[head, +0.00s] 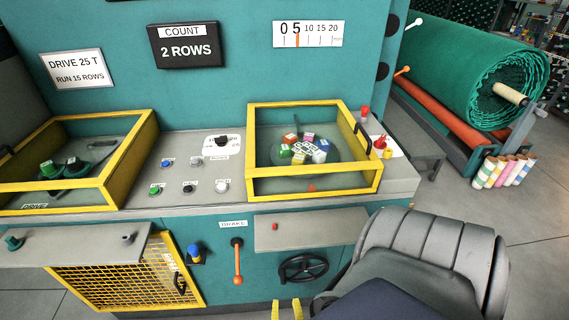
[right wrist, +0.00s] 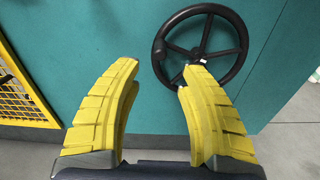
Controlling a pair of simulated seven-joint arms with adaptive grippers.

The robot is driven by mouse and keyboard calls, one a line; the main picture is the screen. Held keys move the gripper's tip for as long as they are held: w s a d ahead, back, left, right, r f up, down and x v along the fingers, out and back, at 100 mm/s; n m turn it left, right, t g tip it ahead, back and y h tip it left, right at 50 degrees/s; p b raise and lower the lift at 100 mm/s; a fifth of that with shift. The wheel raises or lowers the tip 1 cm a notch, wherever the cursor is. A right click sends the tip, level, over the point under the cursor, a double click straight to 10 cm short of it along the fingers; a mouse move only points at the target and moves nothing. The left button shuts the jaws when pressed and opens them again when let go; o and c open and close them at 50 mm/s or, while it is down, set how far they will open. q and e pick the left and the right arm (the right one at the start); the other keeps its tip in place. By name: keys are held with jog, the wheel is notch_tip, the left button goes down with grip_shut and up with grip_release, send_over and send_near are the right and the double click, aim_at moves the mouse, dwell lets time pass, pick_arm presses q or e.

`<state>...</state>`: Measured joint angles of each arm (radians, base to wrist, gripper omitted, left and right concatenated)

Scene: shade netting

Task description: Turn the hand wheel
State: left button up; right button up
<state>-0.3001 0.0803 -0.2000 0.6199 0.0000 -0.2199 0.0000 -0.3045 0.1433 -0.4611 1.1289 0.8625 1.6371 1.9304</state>
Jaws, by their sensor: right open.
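The black hand wheel (head: 303,269) has a round rim and spokes and is mounted on the teal machine front, below a small grey shelf. In the right wrist view the hand wheel (right wrist: 198,54) shows nearly whole, above and right of the jaw gap. My right gripper (head: 287,309) has yellow fingers and is below and left of the wheel in the head view. In the right wrist view my right gripper (right wrist: 160,70) is open and empty. Its right fingertip overlaps the wheel's lower left rim; I cannot tell whether they touch. My left gripper is not in view.
The grey shelf (head: 312,231) juts out above the wheel. An orange brake lever (head: 237,262) hangs left of it, and a yellow mesh guard (head: 115,276) is further left. Yellow-framed boxes (head: 314,186) stand on the console. A green netting roll (head: 470,75) lies at right.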

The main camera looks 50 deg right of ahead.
jog(key=shift+v, duration=1.2)
